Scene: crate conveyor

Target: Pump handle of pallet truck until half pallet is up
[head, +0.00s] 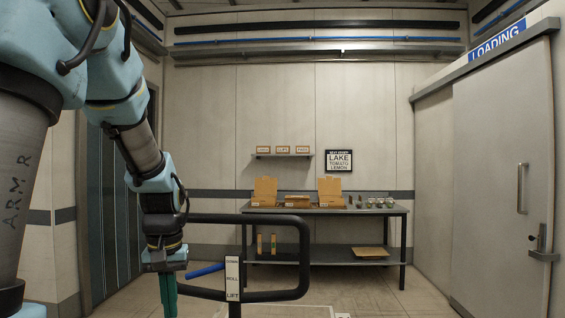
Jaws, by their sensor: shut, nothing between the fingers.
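The pallet truck's handle (303,258) is a black rounded loop in the lower middle of the head view. A white label (232,278) on its upright post reads ROLL and LIFT, with a smaller top word I cannot read for sure. My gripper (168,298) points down at the loop's left end, its teal fingers shut with nothing between them. My wrist covers part of the loop's left side; I cannot tell whether it touches. The fingertips run toward the bottom edge of the picture.
A workbench (398,210) with open cardboard boxes (265,190) and several small items stands at the back wall. A wall shelf (283,155) hangs above it. A grey LOADING door (500,175) is at right. A blue bar (206,270) shows behind the loop. Floor right of the handle looks clear.

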